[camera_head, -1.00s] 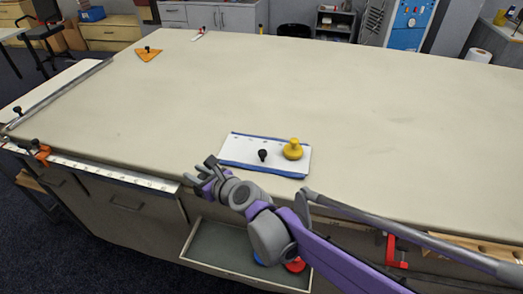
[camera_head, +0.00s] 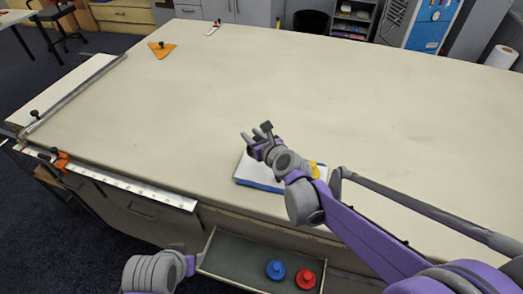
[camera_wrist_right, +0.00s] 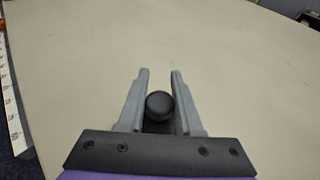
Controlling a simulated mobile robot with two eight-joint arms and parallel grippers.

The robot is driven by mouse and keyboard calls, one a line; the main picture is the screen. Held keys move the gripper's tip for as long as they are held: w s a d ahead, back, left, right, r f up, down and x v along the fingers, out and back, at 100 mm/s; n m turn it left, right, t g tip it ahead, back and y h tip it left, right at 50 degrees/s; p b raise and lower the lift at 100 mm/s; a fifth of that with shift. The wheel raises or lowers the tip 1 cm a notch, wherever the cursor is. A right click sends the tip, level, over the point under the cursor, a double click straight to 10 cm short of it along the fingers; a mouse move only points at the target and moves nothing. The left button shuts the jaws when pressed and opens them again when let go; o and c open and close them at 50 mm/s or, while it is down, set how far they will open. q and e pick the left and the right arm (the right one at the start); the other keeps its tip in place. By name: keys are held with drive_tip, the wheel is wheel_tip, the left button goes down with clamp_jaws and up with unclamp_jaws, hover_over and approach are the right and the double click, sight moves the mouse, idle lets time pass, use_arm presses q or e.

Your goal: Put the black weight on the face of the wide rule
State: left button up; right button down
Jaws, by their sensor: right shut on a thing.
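The black weight (camera_wrist_right: 159,104) shows as a round dark knob between the fingers of my right gripper (camera_wrist_right: 160,76) in the wrist view. The gripper is shut on it. In the head view my right gripper (camera_head: 250,138) is above the table, just past the far left side of a white, blue-edged pad (camera_head: 258,183), and the weight is hard to make out there. The wide rule (camera_head: 125,183), white with tick marks, lies along the front left table edge, left of the gripper. Its edge also shows at the left of the wrist view (camera_wrist_right: 11,100).
A yellow weight (camera_head: 316,169) stands on the pad, mostly behind my arm. An orange clamp (camera_head: 61,161) sits at the rule's left end. An open drawer (camera_head: 228,262) holds a blue weight (camera_head: 275,269) and a red weight (camera_head: 305,279). The table's middle is clear.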

drive_tip(key=shift+f, duration=2.7)
drive_tip(key=shift+f+b, duration=0.2)
drive_tip(key=shift+b, duration=0.15)
drive_tip(key=c, duration=0.6)
unclamp_jaws()
drive_tip(key=shift+r, duration=0.15)
drive_tip(key=shift+r, duration=0.15)
drive_tip(key=v, duration=1.2)
drive_tip(key=shift+p, duration=0.35)
